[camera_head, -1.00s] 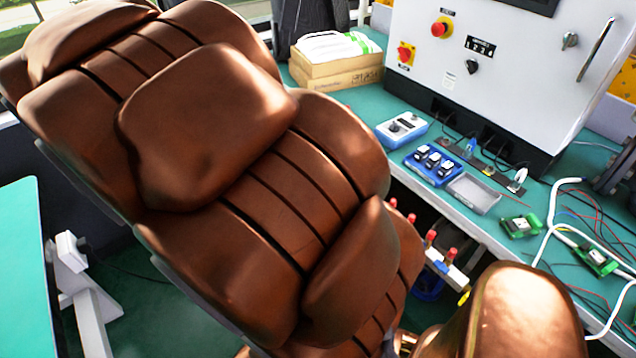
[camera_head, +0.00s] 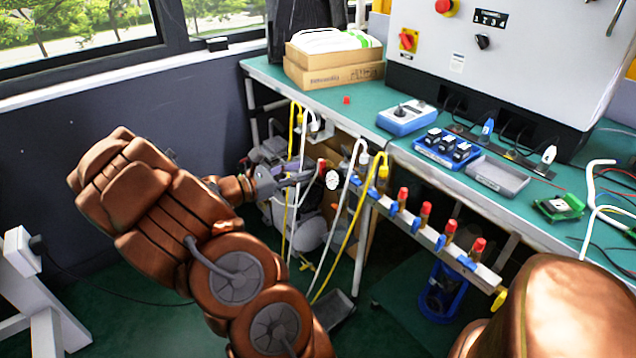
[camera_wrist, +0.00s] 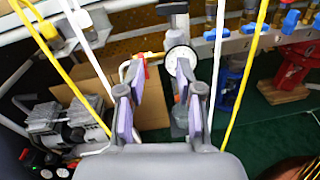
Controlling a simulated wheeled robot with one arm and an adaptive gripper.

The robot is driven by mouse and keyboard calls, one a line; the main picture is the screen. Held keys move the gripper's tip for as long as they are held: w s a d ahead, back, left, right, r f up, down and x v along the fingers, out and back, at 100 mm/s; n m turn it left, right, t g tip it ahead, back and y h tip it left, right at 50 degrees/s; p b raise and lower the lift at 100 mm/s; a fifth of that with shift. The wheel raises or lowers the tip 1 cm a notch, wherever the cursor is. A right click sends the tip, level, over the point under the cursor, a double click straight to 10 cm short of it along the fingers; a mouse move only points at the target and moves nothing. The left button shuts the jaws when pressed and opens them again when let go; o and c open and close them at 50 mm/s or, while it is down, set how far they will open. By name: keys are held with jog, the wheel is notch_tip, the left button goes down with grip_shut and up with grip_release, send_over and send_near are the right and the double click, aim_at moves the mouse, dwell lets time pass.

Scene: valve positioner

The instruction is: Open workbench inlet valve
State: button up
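A small red valve handle (camera_wrist: 153,58) on a brass-coloured pipe shows in the wrist view, just beyond my left fingertip; in the head view a small red spot (camera_head: 321,165) shows by my fingertips. A round white pressure gauge (camera_wrist: 181,60) is right of the handle, close to my right finger; it also shows in the head view (camera_head: 332,180). My gripper (camera_wrist: 162,78) is open, with its purple-padded fingers apart and nothing between them. In the head view my gripper (camera_head: 302,177) is below the bench edge, left of the gauge. I cannot tell whether a finger touches the handle.
The manifold (camera_head: 428,235) with blue handles and red caps runs right from the gauge. Yellow hoses (camera_head: 352,235) and white hoses hang around my gripper. A compressor (camera_wrist: 58,125) stands on the left. The green workbench (camera_head: 350,105) is above; a cardboard box (camera_wrist: 97,90) is behind.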

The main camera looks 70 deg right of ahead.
aim_at(323, 168)
jog(key=s+d+f+n+b, duration=0.1)
jog(key=d+f, duration=0.1)
jog(key=d, duration=0.3)
jog(key=s+d+f+n+h+b, duration=0.1)
jog(key=d+f+b, duration=0.1)
jog(key=d, duration=0.3)
jog(key=shift+f+t, duration=0.3)
jog(key=shift+f, duration=0.05)
jog(key=shift+a, duration=0.1)
grip_shut()
